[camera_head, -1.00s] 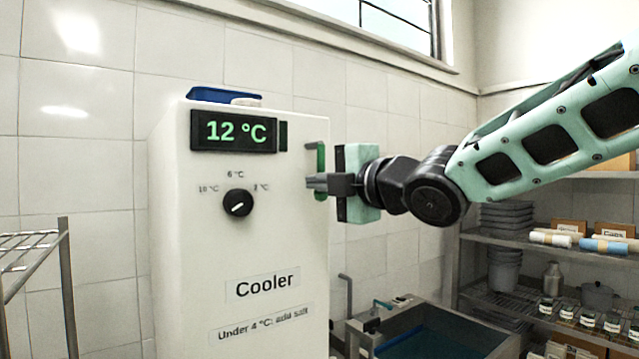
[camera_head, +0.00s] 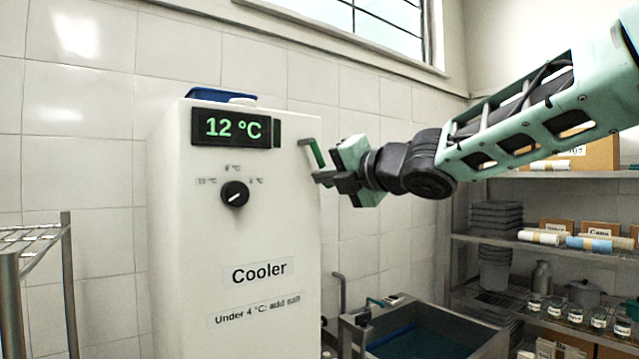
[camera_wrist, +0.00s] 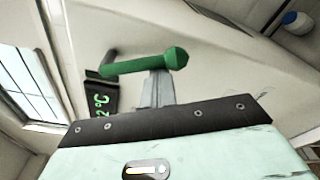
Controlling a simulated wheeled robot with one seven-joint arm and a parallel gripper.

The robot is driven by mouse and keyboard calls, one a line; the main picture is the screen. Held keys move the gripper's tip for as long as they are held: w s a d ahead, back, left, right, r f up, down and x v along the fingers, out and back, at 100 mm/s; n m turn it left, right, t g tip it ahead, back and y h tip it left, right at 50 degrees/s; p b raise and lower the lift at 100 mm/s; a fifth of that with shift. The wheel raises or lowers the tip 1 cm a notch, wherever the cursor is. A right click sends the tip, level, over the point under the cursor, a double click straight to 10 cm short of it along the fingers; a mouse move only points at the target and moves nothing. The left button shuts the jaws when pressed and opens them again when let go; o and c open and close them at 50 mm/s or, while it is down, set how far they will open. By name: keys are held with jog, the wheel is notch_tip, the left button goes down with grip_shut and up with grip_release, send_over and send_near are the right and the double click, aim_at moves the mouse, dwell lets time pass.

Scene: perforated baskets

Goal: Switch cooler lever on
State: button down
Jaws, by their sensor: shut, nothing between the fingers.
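The white cooler (camera_head: 255,225) stands at the left of the head view. Its display (camera_head: 235,127) reads 12 °C, and a black dial (camera_head: 235,195) sits below it. The green lever (camera_head: 314,152) is at the upper right edge of the cooler, tilted, with its free end down to the right. In the wrist view the green lever (camera_wrist: 145,62) lies across, just beyond the fingers. My gripper (camera_head: 320,178) is shut and empty, its fingertips at the lower end of the lever. Whether they touch it is hard to tell.
A sink basin (camera_head: 420,335) stands low to the right of the cooler. Shelves (camera_head: 560,245) with boxes, jars and baskets are at the right. A wire rack (camera_head: 68,280) stands at the left. The tiled wall is close behind the cooler.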

jog(key=w+d+r+n+h, duration=0.1)
jog(key=d+r+n, duration=0.3)
jog(key=n, duration=0.5)
jog(key=shift+w+r+n+h+p, duration=0.3)
jog(key=shift+w+n+h+p, duration=0.1)
jog(key=shift+w, duration=0.4)
jog(key=shift+r, duration=0.1)
jog(key=s+d+f+b, duration=0.2)
jog(key=s+d+b, duration=0.3)
jog(key=s, duration=0.2)
jog(key=shift+s+f, duration=0.25)
dwell(0.4)
dwell(0.3)
